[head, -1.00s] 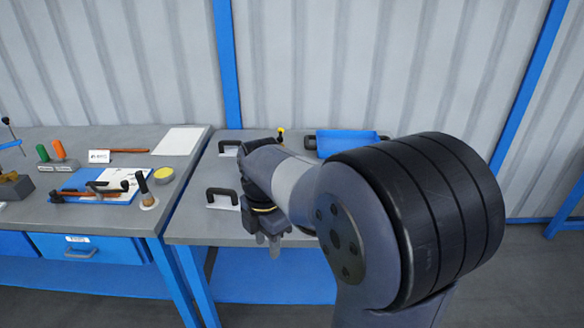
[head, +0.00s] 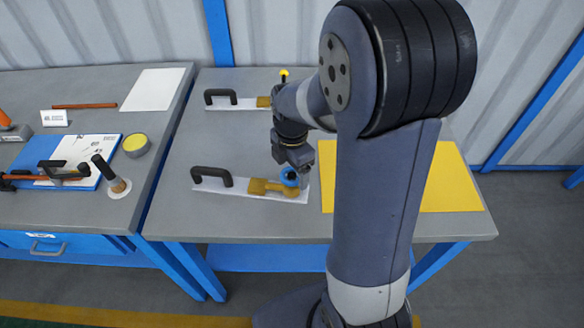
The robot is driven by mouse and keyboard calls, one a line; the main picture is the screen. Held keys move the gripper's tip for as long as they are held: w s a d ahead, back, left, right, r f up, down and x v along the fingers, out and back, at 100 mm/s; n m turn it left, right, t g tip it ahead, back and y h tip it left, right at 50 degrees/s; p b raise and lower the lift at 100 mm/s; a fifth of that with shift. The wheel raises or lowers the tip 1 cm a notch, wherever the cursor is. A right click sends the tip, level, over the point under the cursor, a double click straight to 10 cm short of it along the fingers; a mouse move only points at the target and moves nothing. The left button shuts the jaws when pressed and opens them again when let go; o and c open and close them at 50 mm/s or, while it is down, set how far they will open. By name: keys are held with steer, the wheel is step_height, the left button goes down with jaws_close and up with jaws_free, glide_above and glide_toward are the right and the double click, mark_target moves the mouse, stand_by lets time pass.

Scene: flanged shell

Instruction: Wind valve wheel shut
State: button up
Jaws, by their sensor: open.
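A similar white plate with a black handle (head: 220,97) and a brass part (head: 264,102) lies farther back.
A yellow sheet (head: 450,180) lies on the bench to the right, partly behind my arm. The left bench holds a blue board (head: 42,152), a tin (head: 136,144), a black-handled tool (head: 105,168) and a white sheet (head: 155,88). The bench front (head: 220,225) is clear.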

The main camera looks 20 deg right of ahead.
steer(key=shift+f, duration=0.3)
steer(key=c, duration=1)
steer(key=m, duration=0.5)
steer(key=shift+m, duration=0.3)
steer(key=o, duration=1)
steer(key=shift+r, duration=0.1)
